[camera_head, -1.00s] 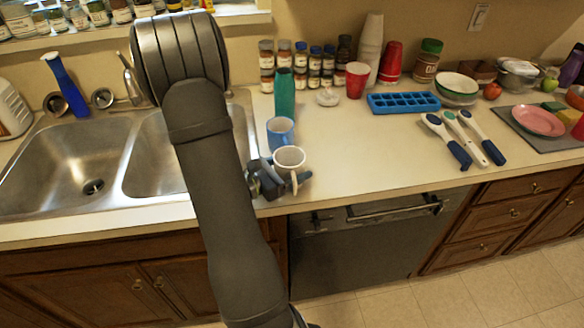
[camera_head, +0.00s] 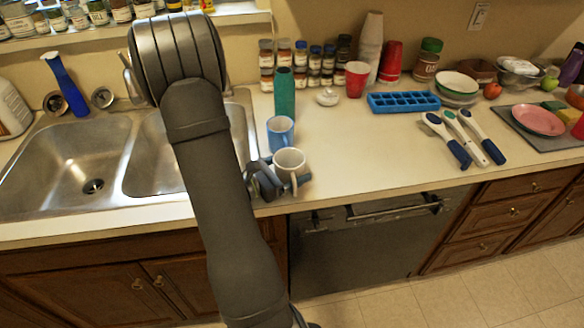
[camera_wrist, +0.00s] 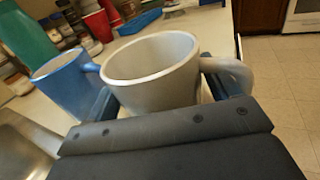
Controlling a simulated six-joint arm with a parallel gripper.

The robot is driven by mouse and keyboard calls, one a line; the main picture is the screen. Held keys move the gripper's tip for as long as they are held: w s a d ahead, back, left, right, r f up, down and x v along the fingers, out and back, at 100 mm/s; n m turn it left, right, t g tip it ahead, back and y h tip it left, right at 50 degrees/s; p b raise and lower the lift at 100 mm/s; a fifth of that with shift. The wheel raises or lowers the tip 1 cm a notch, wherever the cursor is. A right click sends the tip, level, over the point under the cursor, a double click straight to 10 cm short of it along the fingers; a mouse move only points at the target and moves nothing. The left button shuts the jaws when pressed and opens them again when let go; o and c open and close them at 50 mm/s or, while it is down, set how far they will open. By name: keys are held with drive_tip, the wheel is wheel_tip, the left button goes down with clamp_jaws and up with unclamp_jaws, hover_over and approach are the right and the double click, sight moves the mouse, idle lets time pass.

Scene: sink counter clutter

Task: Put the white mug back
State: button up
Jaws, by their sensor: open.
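The white mug (camera_head: 290,161) stands upright near the front edge of the counter, just right of the sink. My gripper (camera_head: 282,180) is open, with its fingers low on either side of the mug. In the wrist view the white mug (camera_wrist: 155,72) fills the middle, between the blue-grey fingertips (camera_wrist: 160,98). Its handle points right there, past the right finger. Contact between fingers and mug cannot be told. A blue mug (camera_head: 280,132) stands just behind the white mug; it also shows at left in the wrist view (camera_wrist: 68,82).
A teal bottle (camera_head: 284,93) stands behind the blue mug. The sink (camera_head: 75,165) lies to the left. A blue ice tray (camera_head: 403,102) and several long-handled utensils (camera_head: 462,138) lie to the right. Counter between the mugs and utensils is clear.

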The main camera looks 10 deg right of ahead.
drive_tip(key=v, duration=1.1)
drive_tip(key=shift+s+a+f, duration=0.1)
drive_tip(key=shift+a, duration=0.2)
drive_tip(key=shift+d, duration=0.1)
drive_tip(key=x, duration=1.2)
